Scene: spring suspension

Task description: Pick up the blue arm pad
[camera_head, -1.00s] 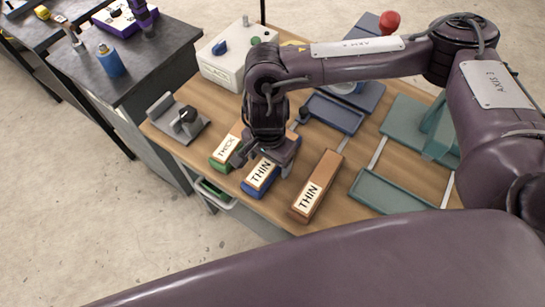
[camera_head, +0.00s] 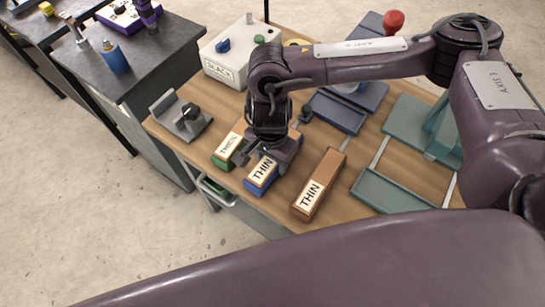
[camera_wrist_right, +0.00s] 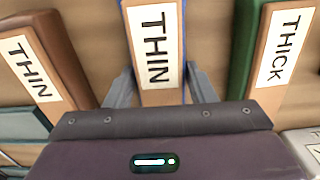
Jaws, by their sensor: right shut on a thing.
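The blue arm pad (camera_head: 259,176) lies on the wooden table in the head view, with a white label reading THIN. It also shows in the right wrist view (camera_wrist_right: 180,8), between the fingers. My right gripper (camera_head: 266,163) is down over its far part and shut on it, one finger at each side (camera_wrist_right: 158,85). The pad appears to rest on the table still. My arm hides its far end in the head view. My left gripper is not in view.
A green pad labelled THICK (camera_head: 223,157) lies left of the blue one, and a brown pad labelled THIN (camera_head: 321,180) lies right. A grey metal bracket (camera_head: 178,120), a white control box (camera_head: 222,67) and teal trays (camera_head: 392,194) share the table (camera_head: 190,148).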

